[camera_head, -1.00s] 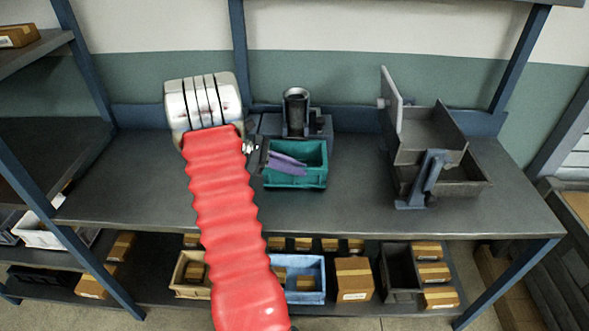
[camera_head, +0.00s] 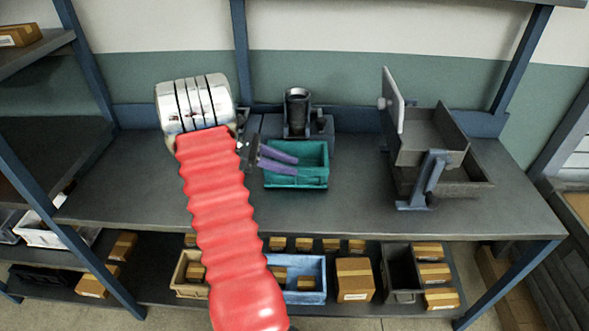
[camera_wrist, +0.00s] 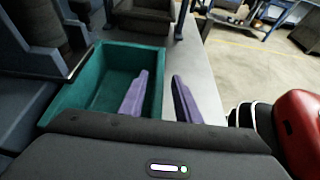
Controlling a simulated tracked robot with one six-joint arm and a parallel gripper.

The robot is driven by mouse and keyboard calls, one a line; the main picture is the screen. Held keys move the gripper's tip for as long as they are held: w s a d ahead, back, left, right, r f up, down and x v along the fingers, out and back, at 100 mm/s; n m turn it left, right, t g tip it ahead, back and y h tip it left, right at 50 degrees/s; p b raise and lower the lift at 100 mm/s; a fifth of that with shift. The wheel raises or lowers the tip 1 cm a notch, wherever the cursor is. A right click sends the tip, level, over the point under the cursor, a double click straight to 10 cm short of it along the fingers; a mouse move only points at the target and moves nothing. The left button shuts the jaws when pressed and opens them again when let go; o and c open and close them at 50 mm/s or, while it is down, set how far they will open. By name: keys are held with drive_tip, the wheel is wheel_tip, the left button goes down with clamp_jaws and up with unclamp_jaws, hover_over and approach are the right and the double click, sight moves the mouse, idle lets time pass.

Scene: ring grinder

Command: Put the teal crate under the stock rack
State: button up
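The teal crate (camera_head: 296,183) stands upright on the grey bench, directly in front of a dark machine with a round cylinder. It looks empty in the wrist view (camera_wrist: 66,100). My gripper (camera_head: 297,165) has purple fingers that are apart and reach over the crate from the left. In the wrist view my gripper (camera_wrist: 165,80) has its left finger over the crate's inside and its right finger past the crate's wall, over the bench. Contact with the wall cannot be told. A tilted grey tray on a stand (camera_head: 430,140), perhaps the stock rack, is at the bench's right.
The dark machine (camera_head: 297,115) is close behind the crate. The bench (camera_head: 350,205) is bare between the crate and the tilted tray, and along the front. A lower shelf holds cardboard boxes (camera_head: 354,278) and a blue bin (camera_head: 305,293). Blue posts frame the bench.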

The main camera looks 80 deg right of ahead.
drive_tip(key=v, duration=0.8)
drive_tip(key=shift+w, duration=0.35)
drive_tip(key=shift+a+r, duration=0.1)
drive_tip(key=w+a+r+t, duration=0.3)
drive_tip(key=w+a, duration=0.1)
drive_tip(key=a, duration=0.5)
drive_tip(key=w+a+r+t+h, duration=0.1)
drive_tip(key=w+a+r+t, duration=0.2)
drive_tip(key=a, duration=0.5)
drive_tip(key=w+a+r+t, duration=0.3)
drive_tip(key=w+a, duration=0.1)
drive_tip(key=a, duration=0.5)
drive_tip(key=s+a+m+t+y, duration=0.1)
drive_tip(key=a+t, duration=0.3)
drive_tip(key=a, duration=0.9)
drive_tip(key=s+a+r+m+t+y, duration=0.1)
drive_tip(key=s+a+t+y, duration=0.2)
drive_tip(key=a, duration=1)
drive_tip(key=shift+a+r+t, duration=0.2)
drive_tip(key=shift+a+t, duration=0.2)
drive_tip(key=shift+t, duration=0.8)
